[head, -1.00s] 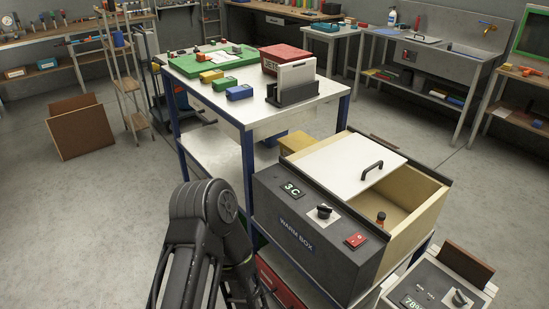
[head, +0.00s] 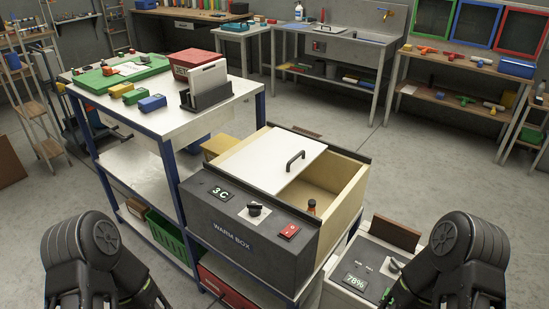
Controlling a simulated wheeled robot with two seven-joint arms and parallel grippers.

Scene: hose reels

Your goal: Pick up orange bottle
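The orange bottle (head: 312,206) stands inside the warm box (head: 240,232), near its front right inner corner. Only its dark cap and a bit of its orange body show above the box's front wall. The white lid (head: 265,163) with a dark handle (head: 295,160) covers the left part of the box, and the right part is open. My two arms come in at the bottom left and bottom right, in front of the box and apart from it. Neither gripper shows in the frame.
A white-topped table (head: 160,118) left of the box bears a green tray (head: 110,76), small colored boxes and a red box (head: 197,60). A lower unit with a 78% display (head: 356,281) stands right of the warm box. Open floor (head: 375,150) lies behind it.

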